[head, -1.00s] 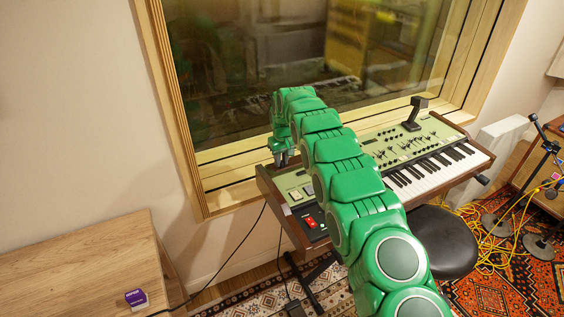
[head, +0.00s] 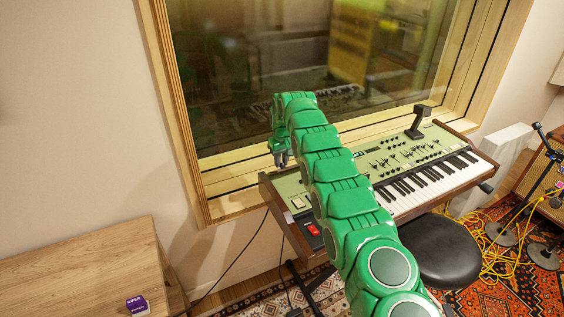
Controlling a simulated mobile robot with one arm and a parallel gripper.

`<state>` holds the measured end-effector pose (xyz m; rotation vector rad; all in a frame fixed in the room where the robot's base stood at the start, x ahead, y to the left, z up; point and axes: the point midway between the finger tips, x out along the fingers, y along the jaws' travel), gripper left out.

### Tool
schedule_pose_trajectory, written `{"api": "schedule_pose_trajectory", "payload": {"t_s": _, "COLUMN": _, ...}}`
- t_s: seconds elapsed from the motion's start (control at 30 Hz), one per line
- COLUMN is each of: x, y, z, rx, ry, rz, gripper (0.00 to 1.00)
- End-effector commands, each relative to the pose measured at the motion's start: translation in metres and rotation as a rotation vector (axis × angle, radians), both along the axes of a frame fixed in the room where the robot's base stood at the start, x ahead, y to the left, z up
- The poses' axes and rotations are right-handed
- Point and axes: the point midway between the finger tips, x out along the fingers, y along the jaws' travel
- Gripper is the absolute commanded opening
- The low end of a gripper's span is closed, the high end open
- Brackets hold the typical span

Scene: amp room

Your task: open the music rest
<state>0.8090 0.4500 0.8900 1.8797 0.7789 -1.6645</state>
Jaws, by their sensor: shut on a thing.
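The keyboard (head: 440,184) stands below the window, with a pale green panel and wooden ends. A black upright bracket (head: 417,122) stands at its back right; I cannot tell whether it is part of the music rest. My arm crosses the middle of the keyboard and hides much of its panel and back edge. My gripper (head: 281,160) points down at the keyboard's back left corner, by the window sill. It is shut on a small part there, which appears to belong to the music rest. The held part is too small and hidden to make out its angle.
The window frame (head: 178,120) rises close behind my gripper. A round black stool (head: 447,250) stands in front of the keyboard. A wooden table (head: 90,270) with a purple box (head: 137,305) is at the left. Yellow cables (head: 490,240) and stands are on the right.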

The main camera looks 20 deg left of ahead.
Motion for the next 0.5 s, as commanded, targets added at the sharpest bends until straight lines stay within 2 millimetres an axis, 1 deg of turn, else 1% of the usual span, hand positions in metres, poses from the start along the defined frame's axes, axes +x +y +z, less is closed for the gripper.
{"api": "schedule_pose_trajectory", "payload": {"t_s": 0.5, "x": 0.0061, "y": 0.0058, "z": 0.0031, "rx": 0.002, "ry": -0.005, "rz": 0.0, "gripper": 0.0}}
